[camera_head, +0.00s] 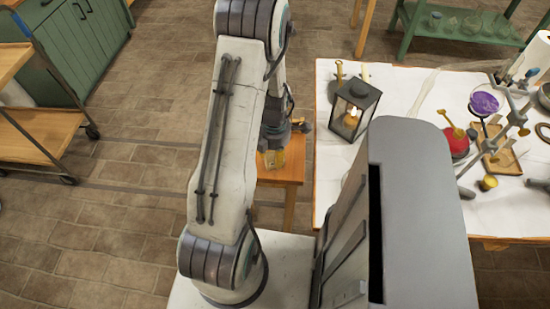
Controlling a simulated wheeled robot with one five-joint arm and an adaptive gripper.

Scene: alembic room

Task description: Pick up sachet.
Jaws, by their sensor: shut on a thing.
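My gripper (274,146) points down beyond my upper arm, over a small wooden stool (291,171). It is partly hidden by my arm. A small yellowish thing, probably the sachet (272,159), shows at its fingertips, and the gripper is shut on it. The thing is small and partly covered, so its shape is unclear. I cannot tell whether it touches the stool top or hangs just above it.
A white-topped table (400,88) stands close right of the stool, with a black lantern (354,108), a purple-filled flask (485,102) and a red vessel (457,143). A wooden cart (45,130) and green cabinet (85,40) stand left. Floor between is clear.

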